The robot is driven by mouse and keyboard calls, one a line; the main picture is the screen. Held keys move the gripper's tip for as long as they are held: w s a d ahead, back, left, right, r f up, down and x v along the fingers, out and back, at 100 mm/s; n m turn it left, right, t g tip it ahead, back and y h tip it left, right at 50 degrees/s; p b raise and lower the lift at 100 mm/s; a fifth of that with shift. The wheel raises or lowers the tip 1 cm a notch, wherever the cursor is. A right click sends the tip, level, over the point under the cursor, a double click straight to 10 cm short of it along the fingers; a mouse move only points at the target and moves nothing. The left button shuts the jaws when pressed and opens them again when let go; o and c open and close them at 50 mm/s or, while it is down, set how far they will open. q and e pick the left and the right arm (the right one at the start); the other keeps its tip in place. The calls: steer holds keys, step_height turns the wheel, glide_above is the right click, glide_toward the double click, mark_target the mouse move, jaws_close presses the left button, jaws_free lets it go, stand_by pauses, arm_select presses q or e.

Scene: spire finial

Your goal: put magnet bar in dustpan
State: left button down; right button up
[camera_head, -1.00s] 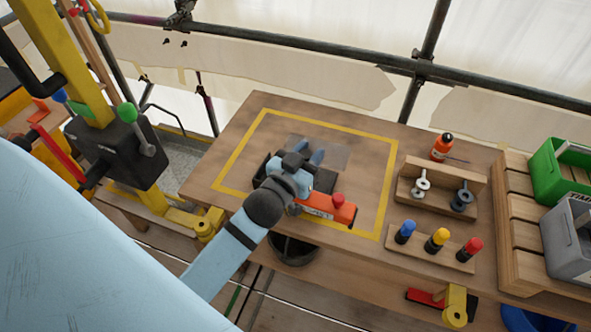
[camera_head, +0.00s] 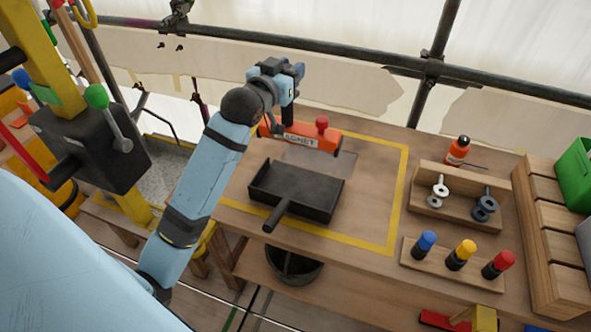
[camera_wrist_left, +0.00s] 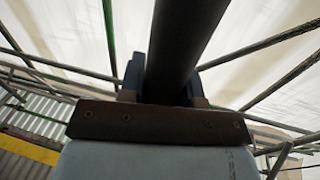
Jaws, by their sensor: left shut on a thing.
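The orange magnet bar (camera_head: 306,137), with a "MAGNET" label and a red knob, is held up above the far part of the bench. My left gripper (camera_head: 287,84) is shut on its black handle, which also shows large in the left wrist view (camera_wrist_left: 183,50). The black dustpan (camera_head: 300,188) lies on the bench inside the yellow outline, its handle pointing to the lower left. The bar is beyond the dustpan in the picture, apart from it. My right gripper is not in view.
A wooden rack with metal eye bolts (camera_head: 461,197) and a block with blue, yellow and red-topped pegs (camera_head: 458,257) stand at the right. An orange bottle (camera_head: 457,151) is behind them. A black bucket (camera_head: 291,265) is below the bench. A lever box (camera_head: 88,145) stands left.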

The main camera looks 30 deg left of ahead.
mark_target(291, 136)
arm_select(q)
step_height(291, 136, down, 19)
steer(key=shift+r+b, duration=0.2)
steer(key=shift+b, duration=0.35)
steer(key=shift+f, duration=0.15)
steer(key=c, duration=0.8)
jaws_free()
steer(key=s, duration=1.2)
steer(key=shift+d, duration=0.25)
steer(key=shift+s, duration=0.15)
